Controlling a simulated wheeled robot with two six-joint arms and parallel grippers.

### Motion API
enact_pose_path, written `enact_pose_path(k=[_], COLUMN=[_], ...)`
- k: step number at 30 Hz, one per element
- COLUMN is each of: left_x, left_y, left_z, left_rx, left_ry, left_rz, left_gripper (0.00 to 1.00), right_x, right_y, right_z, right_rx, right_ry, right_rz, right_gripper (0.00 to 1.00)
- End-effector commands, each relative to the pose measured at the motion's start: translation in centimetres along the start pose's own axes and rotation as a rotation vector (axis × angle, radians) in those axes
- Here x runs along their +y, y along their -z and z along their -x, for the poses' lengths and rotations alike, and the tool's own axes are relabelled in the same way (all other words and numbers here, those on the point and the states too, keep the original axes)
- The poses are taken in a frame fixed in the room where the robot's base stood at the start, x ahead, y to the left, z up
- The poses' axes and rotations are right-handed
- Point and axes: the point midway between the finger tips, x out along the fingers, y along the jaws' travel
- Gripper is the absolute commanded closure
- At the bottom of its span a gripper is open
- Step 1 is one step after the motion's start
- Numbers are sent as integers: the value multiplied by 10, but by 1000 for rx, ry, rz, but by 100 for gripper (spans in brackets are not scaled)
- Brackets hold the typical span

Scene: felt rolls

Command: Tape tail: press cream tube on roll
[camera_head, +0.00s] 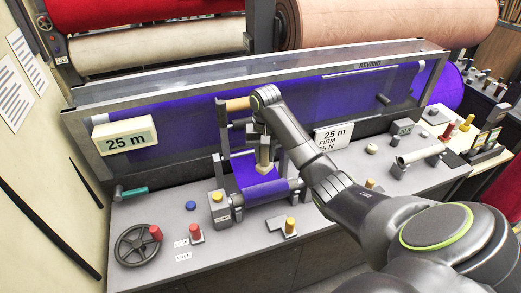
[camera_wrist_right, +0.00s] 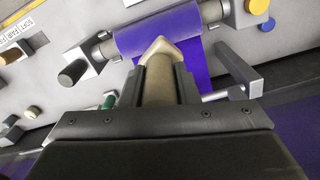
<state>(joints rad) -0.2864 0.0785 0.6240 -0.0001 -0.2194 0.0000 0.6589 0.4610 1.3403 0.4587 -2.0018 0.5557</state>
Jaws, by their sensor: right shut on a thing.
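My right gripper (camera_head: 264,165) is shut on a cream tube (camera_wrist_right: 158,80), which has a blunt, pointed tip. In the head view the cream tube (camera_head: 264,155) points down just behind the small purple felt roll (camera_head: 266,192). In the right wrist view its tip overlaps the edge of the purple roll (camera_wrist_right: 157,32); I cannot tell whether they touch. The roll sits on a bar between end mounts, with purple felt (camera_head: 243,172) running up behind it. My left gripper is not in view.
A grey bench (camera_head: 160,215) carries a handwheel (camera_head: 137,245), a red knob (camera_head: 195,232), and a yellow knob (camera_head: 290,224). A "25 m" sign (camera_head: 125,141) hangs at left. Frame posts stand close around the gripper.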

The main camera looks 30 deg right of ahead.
Motion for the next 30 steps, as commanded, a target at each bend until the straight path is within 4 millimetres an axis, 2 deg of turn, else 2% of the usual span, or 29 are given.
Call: enact_pose_path(k=[11,14,22,30], left_x=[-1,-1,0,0], left_y=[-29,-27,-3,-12], left_z=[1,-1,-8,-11], left_rx=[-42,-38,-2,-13], left_ry=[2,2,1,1], left_rz=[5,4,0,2], left_gripper=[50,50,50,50], right_x=[0,0,0,0], right_y=[-1,-1,-1,-1], right_z=[-6,-15,-42,-63], right_rx=[-2,-3,-2,-1], right_ry=[0,-1,0,0], right_rz=[0,-1,-1,0], right_gripper=[100,100,100,100])
